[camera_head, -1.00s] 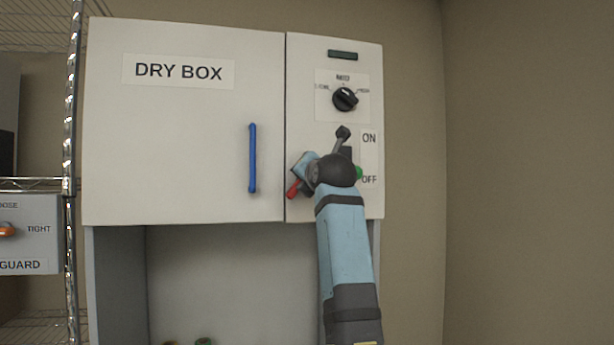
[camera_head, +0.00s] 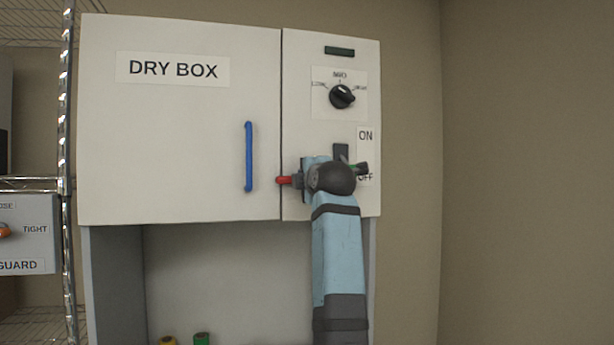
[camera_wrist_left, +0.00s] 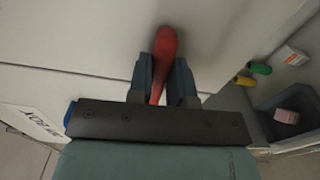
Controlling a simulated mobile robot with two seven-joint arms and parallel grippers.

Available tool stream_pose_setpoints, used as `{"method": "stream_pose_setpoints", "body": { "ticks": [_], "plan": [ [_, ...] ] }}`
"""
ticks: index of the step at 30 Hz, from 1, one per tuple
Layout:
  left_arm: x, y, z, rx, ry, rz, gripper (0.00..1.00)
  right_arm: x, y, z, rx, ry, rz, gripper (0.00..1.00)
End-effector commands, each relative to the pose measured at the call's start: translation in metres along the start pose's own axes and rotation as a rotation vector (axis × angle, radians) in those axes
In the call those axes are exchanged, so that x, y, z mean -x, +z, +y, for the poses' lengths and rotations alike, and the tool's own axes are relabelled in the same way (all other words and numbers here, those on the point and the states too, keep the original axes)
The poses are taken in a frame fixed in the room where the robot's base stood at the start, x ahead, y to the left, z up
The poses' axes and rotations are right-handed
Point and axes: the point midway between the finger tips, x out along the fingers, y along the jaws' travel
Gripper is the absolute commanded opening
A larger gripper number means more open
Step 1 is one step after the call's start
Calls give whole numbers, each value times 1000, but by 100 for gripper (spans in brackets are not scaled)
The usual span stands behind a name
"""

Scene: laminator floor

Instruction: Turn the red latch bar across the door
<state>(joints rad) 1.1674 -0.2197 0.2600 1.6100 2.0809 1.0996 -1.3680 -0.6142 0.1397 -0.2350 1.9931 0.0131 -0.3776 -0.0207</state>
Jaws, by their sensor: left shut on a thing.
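The red latch bar (camera_head: 284,180) lies about level at the seam between the door (camera_head: 180,140) and the control panel. Its red end points left and just overlaps the door's right edge. Most of the bar is hidden behind my left gripper (camera_head: 299,180) and wrist. In the left wrist view the red bar (camera_wrist_left: 165,43) sits between the two fingers of my left gripper (camera_wrist_left: 161,72), which is shut on it; there the bar crosses the seam. My right gripper is not in view.
The door has a blue handle (camera_head: 249,157), just left of the bar. A wire shelf post (camera_head: 66,110) stands left. Yellow (camera_head: 168,341) and green (camera_head: 201,339) pieces show below.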

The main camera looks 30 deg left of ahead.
Motion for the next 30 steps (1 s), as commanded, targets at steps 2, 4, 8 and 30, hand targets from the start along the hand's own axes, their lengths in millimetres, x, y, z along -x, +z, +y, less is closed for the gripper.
{"method": "stream_pose_setpoints", "body": {
  "ticks": [2,4,8,30],
  "plan": [
    [0,0,0,-26,0,0,0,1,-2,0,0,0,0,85],
    [0,0,0,-43,0,0,0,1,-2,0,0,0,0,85],
    [0,0,-1,-63,0,0,0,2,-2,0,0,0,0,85],
    [0,0,-1,-70,0,0,45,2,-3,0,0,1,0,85]
  ]
}}
